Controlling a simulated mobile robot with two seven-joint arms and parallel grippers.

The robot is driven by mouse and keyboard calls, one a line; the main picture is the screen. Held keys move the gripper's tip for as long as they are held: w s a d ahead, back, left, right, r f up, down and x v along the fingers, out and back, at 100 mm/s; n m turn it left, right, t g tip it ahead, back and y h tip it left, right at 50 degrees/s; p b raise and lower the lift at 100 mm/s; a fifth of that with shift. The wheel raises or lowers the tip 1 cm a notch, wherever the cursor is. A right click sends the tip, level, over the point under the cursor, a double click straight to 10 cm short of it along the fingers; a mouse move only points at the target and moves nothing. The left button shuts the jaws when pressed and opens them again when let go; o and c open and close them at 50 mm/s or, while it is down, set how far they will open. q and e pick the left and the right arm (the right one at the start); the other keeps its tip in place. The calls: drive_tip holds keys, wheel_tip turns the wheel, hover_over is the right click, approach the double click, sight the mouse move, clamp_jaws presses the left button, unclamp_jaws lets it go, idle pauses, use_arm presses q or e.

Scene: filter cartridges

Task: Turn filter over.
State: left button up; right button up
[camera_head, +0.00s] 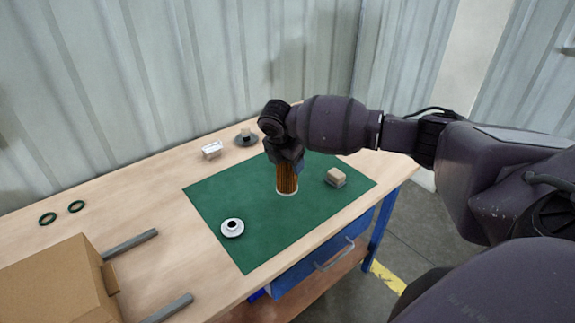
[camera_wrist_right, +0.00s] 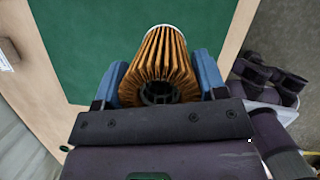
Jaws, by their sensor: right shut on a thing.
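The filter (camera_head: 287,181) is an orange-brown pleated cylinder with a pale end ring at its lower end, upright at the middle of the green mat (camera_head: 235,190). In the right wrist view the filter (camera_wrist_right: 162,60) lies between the two blue fingers, its dark hollow core toward the camera and its white rim at the far end. My right gripper (camera_head: 286,165) comes from above and is shut on the filter's upper part. I cannot tell whether the filter's lower end touches the mat. My left gripper is in neither view.
A white round cap with a dark centre (camera_head: 232,227) lies on the mat's front left. A beige block on a grey base (camera_head: 335,177) is at its right. Behind are a white item (camera_head: 211,149) and a dark disc with a block (camera_head: 246,138).

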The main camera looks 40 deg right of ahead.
drive_tip(key=shift+d+f, duration=0.2)
drive_tip(key=shift+d, duration=0.1)
drive_tip(key=shift+a+f+b, duration=0.15)
drive_tip(key=shift+f+b, duration=0.15)
drive_tip(key=shift+b, duration=0.1)
drive_tip(key=shift+f+b, duration=1.2)
drive_tip(key=shift+f, duration=0.45)
drive_tip(key=shift+f+b, duration=0.4)
drive_tip(key=shift+f, duration=0.35)
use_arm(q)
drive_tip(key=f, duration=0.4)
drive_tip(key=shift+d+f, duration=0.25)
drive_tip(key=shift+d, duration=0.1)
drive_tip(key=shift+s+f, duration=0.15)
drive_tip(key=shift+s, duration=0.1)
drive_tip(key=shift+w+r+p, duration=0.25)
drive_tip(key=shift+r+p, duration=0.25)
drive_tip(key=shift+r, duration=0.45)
